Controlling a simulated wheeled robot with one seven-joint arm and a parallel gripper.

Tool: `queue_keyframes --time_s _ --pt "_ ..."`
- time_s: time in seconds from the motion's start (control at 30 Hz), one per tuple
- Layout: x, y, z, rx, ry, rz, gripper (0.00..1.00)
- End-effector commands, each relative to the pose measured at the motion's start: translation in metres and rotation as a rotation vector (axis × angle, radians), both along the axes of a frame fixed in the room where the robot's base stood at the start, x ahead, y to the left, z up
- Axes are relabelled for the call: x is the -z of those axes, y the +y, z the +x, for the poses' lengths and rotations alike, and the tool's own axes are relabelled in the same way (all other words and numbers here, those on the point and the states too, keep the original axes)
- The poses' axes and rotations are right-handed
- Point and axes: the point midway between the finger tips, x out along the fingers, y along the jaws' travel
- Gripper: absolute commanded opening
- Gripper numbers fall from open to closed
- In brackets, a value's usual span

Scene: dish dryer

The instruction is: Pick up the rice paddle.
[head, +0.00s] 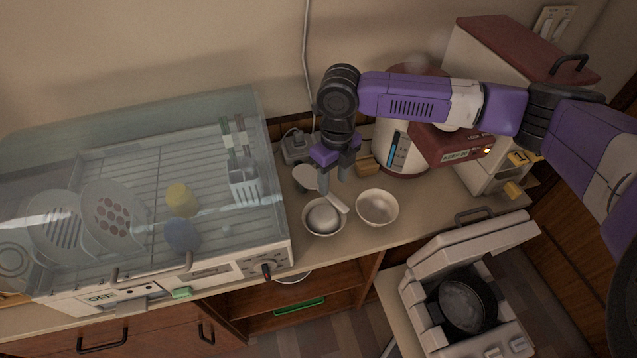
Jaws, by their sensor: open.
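The rice paddle (338,204) looks white or pale. A slim pale end of it shows just below my gripper, over the right rim of the left bowl. A flat rounded pale piece (306,177) to the left of the fingers may be its head; the part between is hidden by a finger. My gripper (334,186) points down over the counter with its two fingers apart. It is right above or around the paddle; I cannot tell whether the fingers touch it.
The left bowl (310,227) holds a rounded pale object; the right bowl (377,208) looks empty. A glass-covered dish dryer (265,190) stands left. A rice cooker (395,150) stands close behind right. An open cooker (412,297) with a dark pot sits lower right.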

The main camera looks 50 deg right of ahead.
Motion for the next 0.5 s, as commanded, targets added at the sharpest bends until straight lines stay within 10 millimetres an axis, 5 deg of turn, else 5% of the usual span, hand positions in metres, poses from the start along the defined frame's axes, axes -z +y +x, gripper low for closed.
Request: queue_keyframes --time_s 0.3,0.5 --pt "0.04 0.004 -0.003 0.001 0.001 0.001 0.45" --pt "0.044 0.004 -0.002 0.0 -0.001 0.0 0.45"
